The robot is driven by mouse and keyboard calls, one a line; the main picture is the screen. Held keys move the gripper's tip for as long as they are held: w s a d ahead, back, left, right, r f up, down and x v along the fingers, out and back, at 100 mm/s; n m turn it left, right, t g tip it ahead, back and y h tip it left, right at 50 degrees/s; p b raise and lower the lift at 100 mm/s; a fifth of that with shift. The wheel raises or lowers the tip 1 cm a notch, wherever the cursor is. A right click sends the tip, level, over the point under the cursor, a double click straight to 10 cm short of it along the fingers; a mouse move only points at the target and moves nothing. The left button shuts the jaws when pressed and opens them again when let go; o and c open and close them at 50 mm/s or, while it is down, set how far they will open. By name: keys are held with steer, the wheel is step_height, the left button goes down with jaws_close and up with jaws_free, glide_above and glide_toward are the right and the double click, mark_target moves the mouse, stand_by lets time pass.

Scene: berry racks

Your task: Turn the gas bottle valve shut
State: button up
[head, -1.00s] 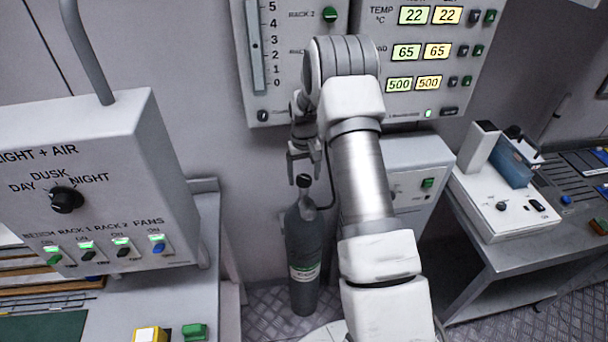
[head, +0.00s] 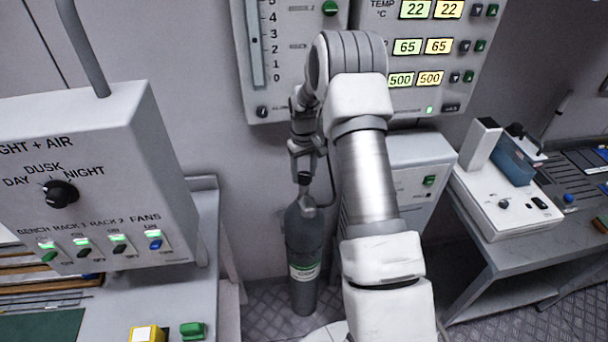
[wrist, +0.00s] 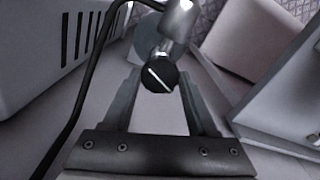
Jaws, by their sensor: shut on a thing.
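The grey gas bottle (head: 304,245) stands upright on the floor against the back wall, with a pale label and a green band. Its valve knob (wrist: 160,75) is black and round with a white line across its face, seen in the wrist view at the far end of my gripper. My gripper (head: 304,176) points down over the bottle's top, its fingers closed around the knob. In the wrist view my gripper (wrist: 161,85) has one finger on each side of the knob. In the head view the fingers largely hide the knob.
A black hose (wrist: 82,90) runs beside my gripper. A white cabinet (head: 415,165) stands right of the bottle. A control box (head: 115,200) sits on the left bench, and a white device (head: 500,195) on the right table. The wall panel (head: 300,60) is behind my arm.

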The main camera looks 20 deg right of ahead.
mark_target(304, 176)
steer(key=n+b, duration=0.2)
steer(key=n, duration=0.3)
steer(key=shift+n, duration=0.4)
stand_by(0.3)
steer(key=o, duration=1.4)
steer(key=shift+c, duration=0.2)
step_height(304, 176, up, 18)
steer(key=shift+f+b, duration=0.25)
steer(key=shift+b, duration=0.05)
